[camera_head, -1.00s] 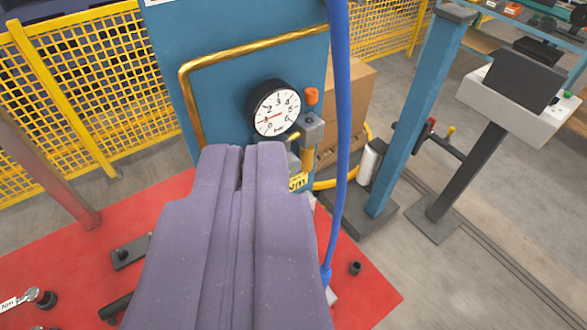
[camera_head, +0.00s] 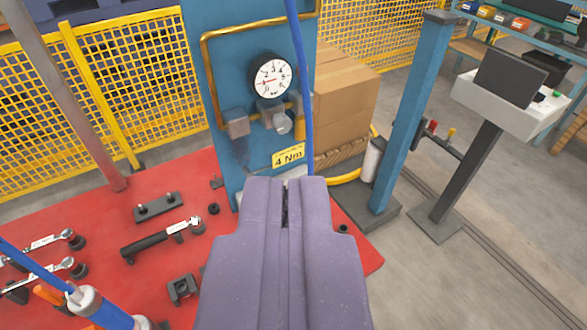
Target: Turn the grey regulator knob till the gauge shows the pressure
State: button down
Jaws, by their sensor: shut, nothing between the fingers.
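The round white gauge (camera_head: 270,77) with a black rim is on the blue column, upper middle. Its red needle points left, towards the low numbers; the exact reading is too small to tell. A round grey knob (camera_head: 283,123) sits just below it, at the grey regulator fitting on the brass pipe. My purple-grey gripper (camera_head: 286,187) is shut and empty. In the picture its tips lie below the knob and the yellow label, apart from the knob.
A yellow "4 Nm" label (camera_head: 288,156) is below the knob. A blue hose (camera_head: 301,90) hangs just right of the gauge. A grey box (camera_head: 237,123) is left of the knob. Wrenches (camera_head: 162,238) and small parts lie on the red surface (camera_head: 120,200). Cardboard boxes (camera_head: 345,85) stand behind, right.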

aim_at(281, 124)
jog(key=i+l, duration=0.25)
jog(key=i, duration=0.25)
jog(key=i+l+z, duration=0.15)
jog(key=i+l, duration=0.15)
jog(key=i, duration=0.2)
